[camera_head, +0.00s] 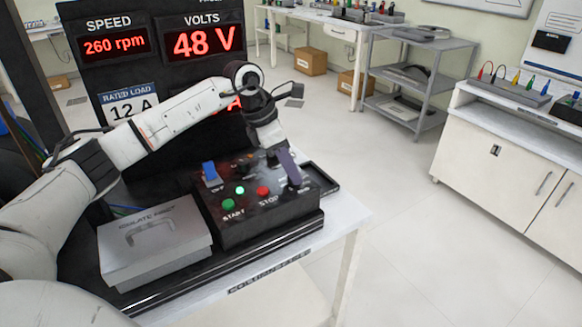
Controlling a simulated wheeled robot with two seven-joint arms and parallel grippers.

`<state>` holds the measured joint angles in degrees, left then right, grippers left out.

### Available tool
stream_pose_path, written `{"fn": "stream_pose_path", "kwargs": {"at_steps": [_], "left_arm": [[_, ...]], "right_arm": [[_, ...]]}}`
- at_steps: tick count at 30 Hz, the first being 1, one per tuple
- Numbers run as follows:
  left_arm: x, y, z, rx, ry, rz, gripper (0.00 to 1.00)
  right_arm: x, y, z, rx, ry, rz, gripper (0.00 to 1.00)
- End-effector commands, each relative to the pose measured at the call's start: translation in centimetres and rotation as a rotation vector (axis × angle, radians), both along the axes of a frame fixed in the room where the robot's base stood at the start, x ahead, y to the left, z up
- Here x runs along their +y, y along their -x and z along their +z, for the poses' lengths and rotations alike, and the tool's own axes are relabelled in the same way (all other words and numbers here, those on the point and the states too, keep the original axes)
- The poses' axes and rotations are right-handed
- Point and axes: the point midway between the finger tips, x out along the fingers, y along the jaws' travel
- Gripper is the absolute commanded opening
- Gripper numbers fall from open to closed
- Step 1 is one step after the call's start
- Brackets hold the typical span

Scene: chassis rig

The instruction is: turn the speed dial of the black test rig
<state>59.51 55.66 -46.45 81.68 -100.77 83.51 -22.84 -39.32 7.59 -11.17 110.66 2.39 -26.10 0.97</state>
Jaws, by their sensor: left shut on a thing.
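The black control box (268,225) of the test rig stands on the white bench. Its top carries a lit green START button (229,204), a red STOP button (263,191), a blue switch (210,172) and a small lit green lamp (240,190). My left gripper (293,180) reaches down from above to the right end of the box top. It is shut on the speed dial, which its fingers mostly hide. The speed display (114,44) reads 260 rpm. My right gripper is out of view.
A grey lidded box (154,240) stands left of the control box. The volts display (203,43) reads 48 V, above a rated load label of 12 A (129,103). My left arm passes in front of the panel. A grey shelf cart (420,85) and white cabinets (510,160) stand beyond clear floor.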

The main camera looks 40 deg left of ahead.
Motion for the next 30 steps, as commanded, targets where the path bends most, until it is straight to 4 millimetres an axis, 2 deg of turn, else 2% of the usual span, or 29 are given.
{"fn": "stream_pose_path", "kwargs": {"at_steps": [7, 8, 10, 21, 25, 30], "left_arm": [[0.1, -0.1, 0.2, -0.004, -0.001, 0.002, 0.03], [0.1, -0.1, 0.2, -0.005, 0.0, 0.002, 0.31], [0.1, -0.1, 0.2, -0.004, -0.001, 0.002, 0.43], [0.2, 0.1, 0.5, -0.003, -0.001, 0.002, 0.44], [0.6, 0.5, 2.1, -0.005, -0.001, 0.002, 0.44], [1.4, 1.5, 5.4, -0.007, -0.001, 0.001, 0.44]], "right_arm": [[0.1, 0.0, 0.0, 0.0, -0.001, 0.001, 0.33], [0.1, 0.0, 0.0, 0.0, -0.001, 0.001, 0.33], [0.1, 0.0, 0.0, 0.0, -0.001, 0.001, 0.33], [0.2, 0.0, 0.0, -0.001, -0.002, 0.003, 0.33], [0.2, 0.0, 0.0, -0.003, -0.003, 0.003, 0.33], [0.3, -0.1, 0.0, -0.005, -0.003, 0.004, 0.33]]}}
